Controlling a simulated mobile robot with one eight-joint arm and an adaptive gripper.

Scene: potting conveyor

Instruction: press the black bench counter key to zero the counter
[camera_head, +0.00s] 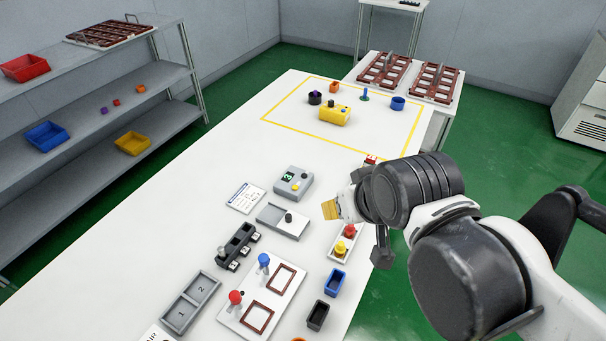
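The bench counter (293,183) is a small grey box on the white bench, with a green-lit display (289,176) and a yellow button (296,187) on its top. A small dark spot near the display's right could be the black key, but it is too small to tell. My gripper (338,207) is to the right of the counter and slightly nearer, apart from it in the picture. My dark wrist hides most of it. A tan-yellow patch shows at its end; I cannot tell whether it is part of the gripper or something held.
A panel with red and yellow buttons (344,244) is below my gripper. A yellow box (335,115) stands farther back. Bare bench lies behind the counter.

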